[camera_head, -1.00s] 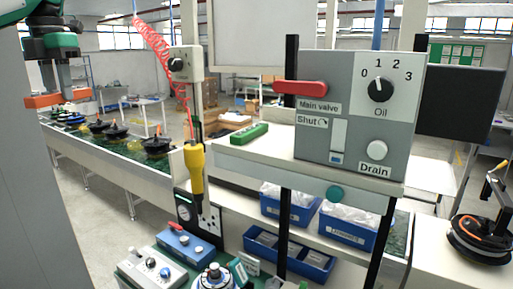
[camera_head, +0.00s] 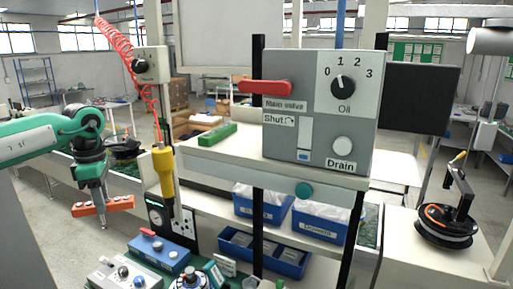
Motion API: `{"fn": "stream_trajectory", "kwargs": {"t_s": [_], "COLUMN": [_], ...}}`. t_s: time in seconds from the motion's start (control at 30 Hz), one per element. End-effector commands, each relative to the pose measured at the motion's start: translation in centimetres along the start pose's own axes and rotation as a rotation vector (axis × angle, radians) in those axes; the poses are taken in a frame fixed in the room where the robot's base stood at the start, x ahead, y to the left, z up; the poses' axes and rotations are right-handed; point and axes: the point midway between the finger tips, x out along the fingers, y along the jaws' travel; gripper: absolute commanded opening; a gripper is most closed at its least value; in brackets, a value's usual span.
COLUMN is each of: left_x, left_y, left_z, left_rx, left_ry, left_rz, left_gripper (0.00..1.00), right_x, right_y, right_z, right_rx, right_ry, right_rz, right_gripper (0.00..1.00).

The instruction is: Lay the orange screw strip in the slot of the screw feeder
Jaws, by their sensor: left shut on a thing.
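The orange screw strip (camera_head: 119,203) hangs level in the air at the left, in front of the conveyor. My left gripper (camera_head: 98,207) comes down on it from above and is shut on it, with the strip sticking out to both sides. Low in front stand a blue box (camera_head: 165,257) with small knobs and a pale box with dials (camera_head: 118,273). I cannot tell which of them is the screw feeder, and no slot can be made out. The strip is left of and above these boxes, apart from them. My right gripper is not in view.
A yellow screwdriver (camera_head: 164,172) hangs on a red coiled cord right of the strip. A grey valve panel (camera_head: 318,150) stands on the shelf, beside a green strip (camera_head: 217,135). Blue bins (camera_head: 318,222) sit below.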

Motion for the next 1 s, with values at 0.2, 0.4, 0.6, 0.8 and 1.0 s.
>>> {"fn": "stream_trajectory", "kwargs": {"t_s": [0.2,0.4,0.6,0.8,1.0], "left_x": [9.2,16.4,21.6,24.5,25.6], "left_y": [-3.6,-8.6,-14.2,-18.8,-21.9], "left_z": [3.1,5.7,7.9,9.2,10.8], "left_rx": [0.494,0.987,1.439,1.766,1.972], "left_ry": [0.001,-0.002,-0.004,-0.003,0.001], "left_rz": [-0.008,-0.008,-0.005,-0.003,0.002], "left_gripper": [0.06,0.06,0.06,0.06,0.06], "right_x": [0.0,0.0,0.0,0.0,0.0], "right_y": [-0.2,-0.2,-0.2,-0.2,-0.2], "right_z": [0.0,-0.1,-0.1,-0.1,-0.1], "right_rx": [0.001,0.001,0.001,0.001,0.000], "right_ry": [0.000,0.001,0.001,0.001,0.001], "right_rz": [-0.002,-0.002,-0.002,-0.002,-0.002], "right_gripper": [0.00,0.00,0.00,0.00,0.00]}}
